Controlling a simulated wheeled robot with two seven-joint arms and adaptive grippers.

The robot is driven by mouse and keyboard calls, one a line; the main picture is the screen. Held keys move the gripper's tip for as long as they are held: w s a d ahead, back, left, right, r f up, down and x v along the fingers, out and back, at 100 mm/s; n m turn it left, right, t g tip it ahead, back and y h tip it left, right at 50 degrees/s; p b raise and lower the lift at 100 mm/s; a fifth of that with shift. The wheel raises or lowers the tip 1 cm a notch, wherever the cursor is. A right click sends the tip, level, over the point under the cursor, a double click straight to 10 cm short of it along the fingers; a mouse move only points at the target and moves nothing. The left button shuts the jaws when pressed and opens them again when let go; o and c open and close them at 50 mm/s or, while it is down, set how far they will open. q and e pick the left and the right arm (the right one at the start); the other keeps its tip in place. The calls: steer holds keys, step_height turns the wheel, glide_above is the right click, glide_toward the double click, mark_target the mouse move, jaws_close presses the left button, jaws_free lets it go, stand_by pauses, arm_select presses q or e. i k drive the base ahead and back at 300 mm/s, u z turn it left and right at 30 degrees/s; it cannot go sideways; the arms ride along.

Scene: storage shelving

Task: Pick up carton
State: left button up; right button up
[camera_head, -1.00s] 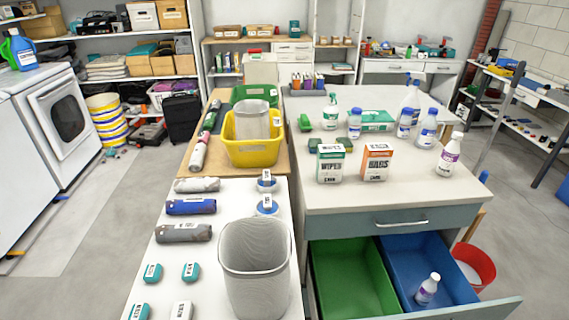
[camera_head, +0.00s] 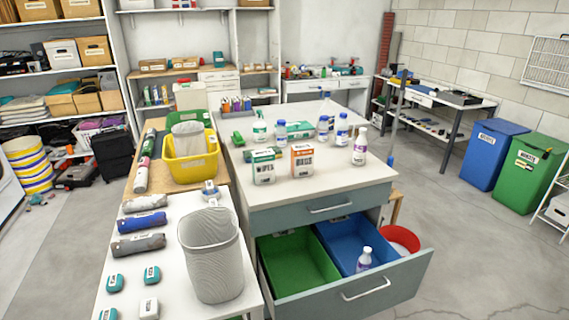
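Two small cartons stand upright side by side near the front of the white counter (camera_head: 335,183). One is a white and green carton (camera_head: 263,170) and the other is an orange and white carton (camera_head: 302,160). A flatter green box (camera_head: 299,130) lies behind them among the bottles. I cannot tell which of these the task means. Neither of my grippers is in view.
Several bottles stand on the counter, including a white one with a purple label (camera_head: 359,146). Below, an open drawer (camera_head: 375,286) holds a green bin (camera_head: 297,262) and a blue bin (camera_head: 340,240). A grey basket (camera_head: 212,255) stands on the left table.

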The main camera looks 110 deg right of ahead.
mark_target(302, 155)
steer(key=k, duration=1.65)
steer(key=z, duration=0.95)
